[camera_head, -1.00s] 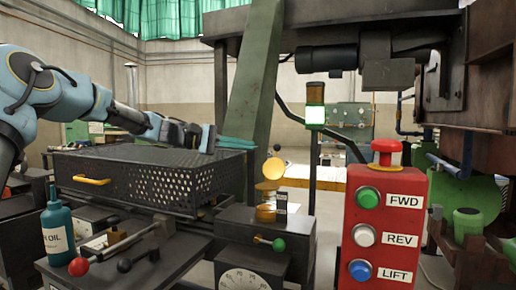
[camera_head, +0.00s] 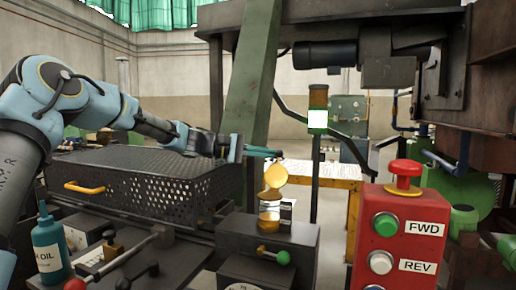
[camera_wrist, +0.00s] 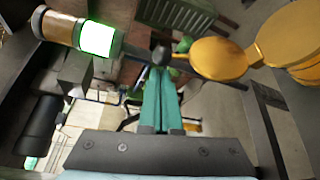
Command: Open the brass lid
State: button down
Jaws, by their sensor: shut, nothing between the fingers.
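The brass lid (camera_head: 275,176) is a round yellow disc standing raised above a small glass-and-brass cup (camera_head: 270,214) on a dark machine block. The lid also shows in the wrist view (camera_wrist: 219,59), right of the fingers, beside larger brass part of the cup (camera_wrist: 292,42). My gripper (camera_head: 280,153) is shut and empty, its teal fingers pointing right. In the head view its tips appear just above the lid's top edge; I cannot tell whether they touch. In the wrist view the fingers (camera_wrist: 159,80) lie together, apart from the lid.
A black perforated cover (camera_head: 150,180) lies below my arm. A green-knobbed lever (camera_head: 282,257) is in front of the cup. A lit signal post (camera_head: 317,120) stands behind. A red button box (camera_head: 400,235) is at right, an oil bottle (camera_head: 50,245) at left.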

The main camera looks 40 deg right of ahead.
jog(key=shift+s+d, duration=0.15)
jog(key=shift+f+b, duration=0.15)
jog(key=shift+b, duration=0.25)
jog(key=shift+s+a+r+m+g+h+b, duration=0.15)
jog(key=shift+s+a+r+m+h+b, duration=0.35)
jog(key=shift+b, duration=1.8)
jog(key=shift+s+a+r+m+g+h+b, duration=0.15)
jog(key=shift+a+m+b, duration=0.5)
jog(key=shift+b, duration=1.65)
jog(key=shift+s+a+r+m+g+h+b, duration=0.3)
jog(key=shift+m+b, duration=0.45)
jog(key=shift+b, duration=1.55)
jog(key=shift+w+a, duration=0.1)
jog(key=shift+a, duration=0.05)
